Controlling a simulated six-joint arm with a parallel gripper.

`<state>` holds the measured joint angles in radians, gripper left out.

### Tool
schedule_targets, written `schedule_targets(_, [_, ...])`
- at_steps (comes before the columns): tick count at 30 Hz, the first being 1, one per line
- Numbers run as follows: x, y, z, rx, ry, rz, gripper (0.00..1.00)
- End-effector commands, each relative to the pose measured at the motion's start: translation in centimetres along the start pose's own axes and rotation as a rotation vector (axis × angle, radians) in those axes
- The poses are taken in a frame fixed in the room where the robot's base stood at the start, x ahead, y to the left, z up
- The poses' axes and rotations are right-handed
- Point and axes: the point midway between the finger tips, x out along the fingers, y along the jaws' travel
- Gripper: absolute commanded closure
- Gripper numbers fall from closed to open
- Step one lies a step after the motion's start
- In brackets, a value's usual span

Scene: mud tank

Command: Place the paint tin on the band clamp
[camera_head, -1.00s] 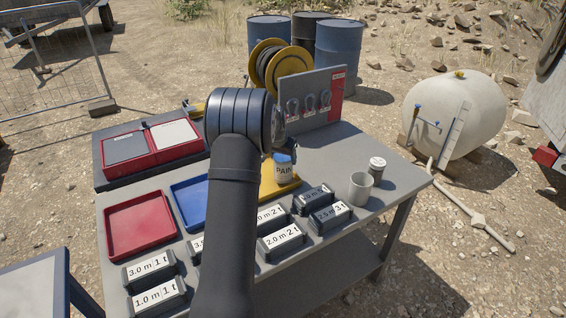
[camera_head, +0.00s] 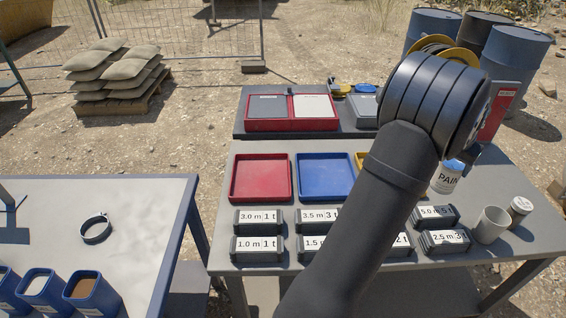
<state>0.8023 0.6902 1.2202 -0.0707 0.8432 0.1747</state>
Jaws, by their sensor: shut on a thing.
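The paint tin (camera_head: 447,179) is white with a blue top and dark "PAIN" lettering, and appears upright. My gripper (camera_head: 466,157) is shut on it near its top; my wrist hides most of the jaws and part of the tin. The tin shows over the right part of the grey table, and I cannot tell how far above the surface it is. The band clamp (camera_head: 96,229) is a thin dark ring with a small fastener. It lies flat on the pale table at the left, far from my gripper, with nothing on it.
Blue-edged bins (camera_head: 92,292) stand at the pale table's front. A gap separates it from the grey table (camera_head: 222,248), which holds a red tray (camera_head: 261,178), a blue tray (camera_head: 325,177), several labelled blocks (camera_head: 258,222) and a mug (camera_head: 491,225). Clear pale surface surrounds the band clamp.

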Motion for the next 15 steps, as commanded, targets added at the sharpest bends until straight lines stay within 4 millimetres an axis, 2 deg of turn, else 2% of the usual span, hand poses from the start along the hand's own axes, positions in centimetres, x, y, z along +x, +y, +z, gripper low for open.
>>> schedule_targets(4, [-0.3,-1.7,0.2,-0.023,0.003,-0.01,0.77])
schedule_targets(7, [-0.6,-4.7,0.8,-0.068,0.003,-0.029,0.77])
schedule_targets(11, [-1.4,-10.5,2.4,-0.154,0.003,-0.065,0.77])
schedule_targets(15, [-2.6,-17.1,4.9,-0.26,0.002,-0.108,0.77])
